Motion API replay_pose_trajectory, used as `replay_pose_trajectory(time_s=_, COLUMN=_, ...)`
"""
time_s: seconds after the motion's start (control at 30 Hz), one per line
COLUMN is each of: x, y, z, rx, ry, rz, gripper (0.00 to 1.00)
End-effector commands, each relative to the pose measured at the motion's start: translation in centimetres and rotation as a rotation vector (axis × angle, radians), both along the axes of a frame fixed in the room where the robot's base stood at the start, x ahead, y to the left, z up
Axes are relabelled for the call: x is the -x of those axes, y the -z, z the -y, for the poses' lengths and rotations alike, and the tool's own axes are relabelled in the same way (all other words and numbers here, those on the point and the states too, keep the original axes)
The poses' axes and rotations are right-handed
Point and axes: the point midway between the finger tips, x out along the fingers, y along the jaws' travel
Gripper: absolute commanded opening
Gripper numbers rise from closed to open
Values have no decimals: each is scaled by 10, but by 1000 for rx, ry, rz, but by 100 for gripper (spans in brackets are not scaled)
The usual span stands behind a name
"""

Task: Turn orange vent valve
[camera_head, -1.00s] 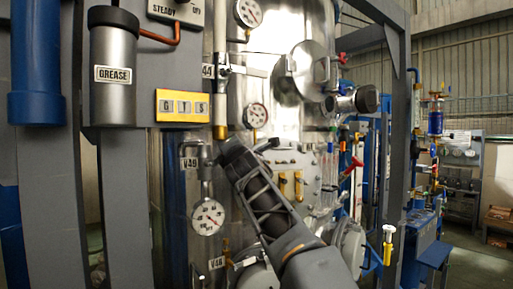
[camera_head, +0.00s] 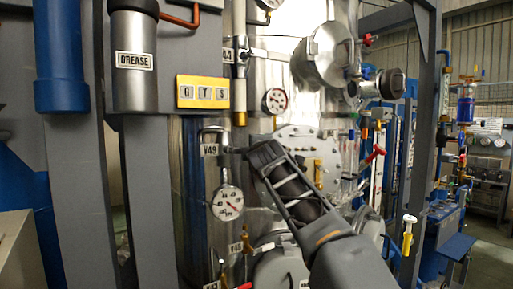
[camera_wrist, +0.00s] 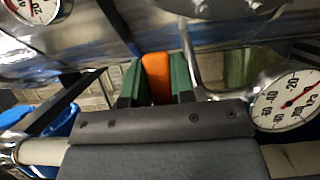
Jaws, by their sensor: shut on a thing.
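The orange vent valve handle (camera_wrist: 157,78) shows in the wrist view as an upright orange block. It sits between the two green fingers of my gripper (camera_wrist: 156,85), which are shut on it. In the head view my gripper (camera_head: 238,151) reaches to the pipework just right of the V49 tag (camera_head: 209,150), and the handle itself is hidden there. A round white gauge (camera_head: 228,203) hangs just below; a gauge also shows at the right of the wrist view (camera_wrist: 288,101).
A large steel vessel (camera_head: 195,200) with valves and a bolted round plate stands behind my arm. A grease cylinder (camera_head: 135,80) and a yellow G T S plate (camera_head: 203,93) are at left. A protruding round flange (camera_head: 330,55) is at upper right.

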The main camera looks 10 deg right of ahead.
Motion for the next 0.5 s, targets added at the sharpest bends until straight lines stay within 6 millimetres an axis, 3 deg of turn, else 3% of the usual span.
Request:
replay_pose_trajectory(time_s=0.47, x=0, y=2, z=0, rx=-22, ry=1, rz=-8, gripper=0)
replay_pose_trajectory(time_s=0.5, x=0, y=3, z=0, rx=-23, ry=1, rz=-9, gripper=24)
